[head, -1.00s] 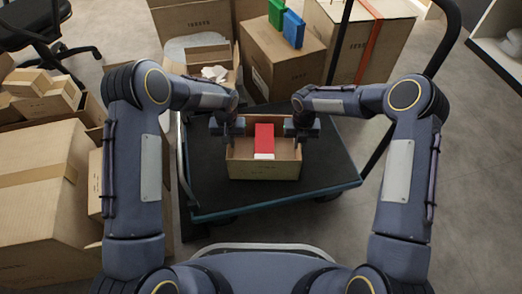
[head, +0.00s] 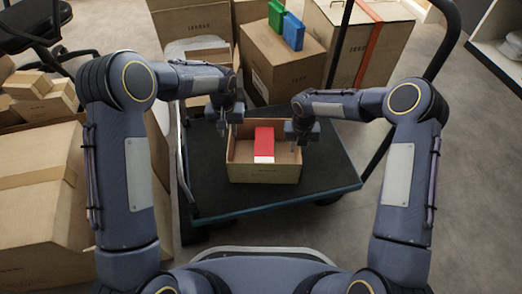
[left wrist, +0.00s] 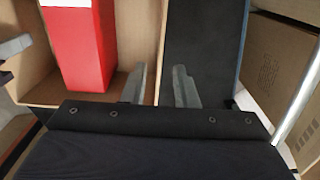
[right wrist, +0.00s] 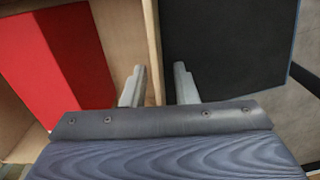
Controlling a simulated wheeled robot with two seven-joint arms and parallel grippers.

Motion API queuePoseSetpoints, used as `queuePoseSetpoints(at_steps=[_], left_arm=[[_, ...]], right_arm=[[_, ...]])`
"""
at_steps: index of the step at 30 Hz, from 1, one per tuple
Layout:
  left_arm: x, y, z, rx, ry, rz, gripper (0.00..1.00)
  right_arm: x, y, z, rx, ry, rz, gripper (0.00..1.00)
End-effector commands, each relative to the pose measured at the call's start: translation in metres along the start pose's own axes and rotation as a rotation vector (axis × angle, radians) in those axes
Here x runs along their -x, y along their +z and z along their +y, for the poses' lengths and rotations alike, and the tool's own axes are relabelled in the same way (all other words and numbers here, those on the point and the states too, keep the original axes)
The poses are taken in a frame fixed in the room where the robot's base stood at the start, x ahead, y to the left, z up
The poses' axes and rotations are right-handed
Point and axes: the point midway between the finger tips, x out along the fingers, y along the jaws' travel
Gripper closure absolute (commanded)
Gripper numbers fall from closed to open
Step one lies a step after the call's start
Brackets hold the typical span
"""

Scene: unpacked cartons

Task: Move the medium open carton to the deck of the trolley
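The medium open carton (head: 265,173) sits upright on the dark deck (head: 325,175) of the trolley, with a red box (head: 264,141) inside. My left gripper (head: 228,116) is at the carton's left wall, toward its back corner. In the left wrist view its fingers (left wrist: 160,85) are apart, one on each side of the wall line (left wrist: 155,50). My right gripper (head: 300,134) is at the right wall. In the right wrist view its fingers (right wrist: 159,85) are also apart, with the wall (right wrist: 150,40) between them. Neither visibly pinches the wall.
A large carton (head: 40,190) and small boxes (head: 45,95) are at the left. The trolley handle (head: 440,50) rises at the right. Deck is clear around the carton.

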Motion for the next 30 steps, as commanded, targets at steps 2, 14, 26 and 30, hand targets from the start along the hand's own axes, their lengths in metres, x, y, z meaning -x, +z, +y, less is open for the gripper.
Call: queuePoseSetpoints(at_steps=[2,14,26,30], left_arm=[[0.016,0.000,0.000,0.000,0.001,0.003,0.74],[0.040,0.000,0.000,0.000,0.000,-0.001,0.74],[0.039,0.000,0.000,0.000,0.000,-0.001,0.74],[0.039,0.000,0.000,0.000,0.000,-0.001,0.74]], right_arm=[[0.000,0.000,0.000,0.000,0.000,0.000,0.74],[0.019,0.001,0.000,-0.001,0.001,-0.003,0.74],[0.099,0.001,0.000,0.000,0.000,-0.004,0.74],[0.114,0.000,0.000,0.000,0.001,-0.002,0.74]])
